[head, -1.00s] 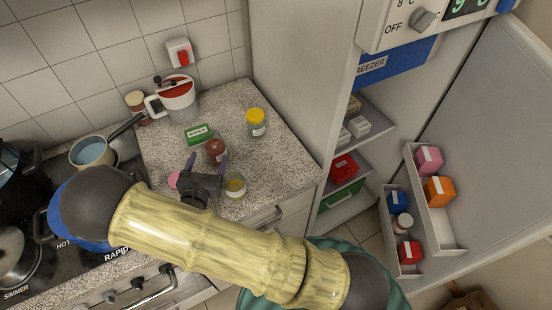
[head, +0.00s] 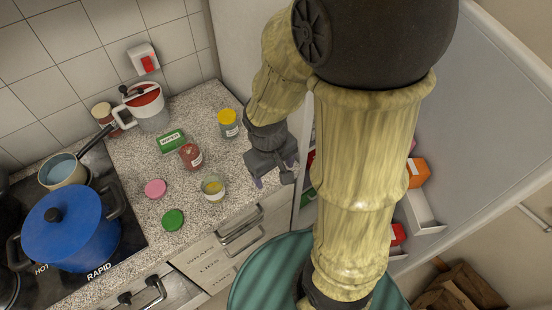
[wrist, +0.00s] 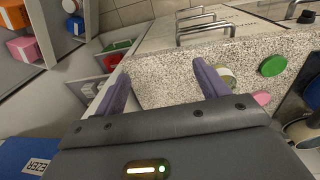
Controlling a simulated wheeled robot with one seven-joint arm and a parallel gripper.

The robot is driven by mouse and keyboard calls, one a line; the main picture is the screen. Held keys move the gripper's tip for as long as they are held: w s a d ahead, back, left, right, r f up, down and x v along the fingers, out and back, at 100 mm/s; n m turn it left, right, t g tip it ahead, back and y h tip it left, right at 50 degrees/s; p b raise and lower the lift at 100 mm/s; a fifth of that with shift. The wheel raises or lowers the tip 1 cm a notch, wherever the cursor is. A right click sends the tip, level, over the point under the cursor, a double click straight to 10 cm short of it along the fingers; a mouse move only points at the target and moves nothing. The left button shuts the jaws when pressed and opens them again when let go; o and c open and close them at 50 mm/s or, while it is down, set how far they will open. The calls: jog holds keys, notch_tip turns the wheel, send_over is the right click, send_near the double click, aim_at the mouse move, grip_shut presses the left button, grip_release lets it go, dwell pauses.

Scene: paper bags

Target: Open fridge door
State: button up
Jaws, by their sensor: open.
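The fridge door (head: 490,130) stands wide open on the right in the head view, its inner side and door shelves showing. The fridge's side wall (head: 232,45) rises behind the counter. In the wrist view the open door (wrist: 58,55) is at upper left, with the blue freezer panel (wrist: 28,155) at lower left. My gripper (head: 273,178) is open and empty at the counter's right end, beside the fridge opening. In the wrist view its fingers (wrist: 163,80) are spread, the left one near the fridge wall's edge. My arm hides much of the fridge interior in the head view.
The counter (head: 150,115) holds a yellow-lidded jar (head: 228,123), a red jar (head: 190,155), a green box (head: 170,141) and loose lids. A blue pot (head: 72,230) sits on the stove at left.

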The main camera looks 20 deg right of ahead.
jog(key=r+m, duration=0.1)
jog(key=m+t, duration=0.1)
jog(key=w+r+m+y, duration=0.1)
jog(key=shift+d+r+t, duration=0.35)
jog(key=shift+t, duration=0.05)
grip_shut()
jog(key=shift+s+d, duration=0.15)
jog(key=shift+s, duration=0.05)
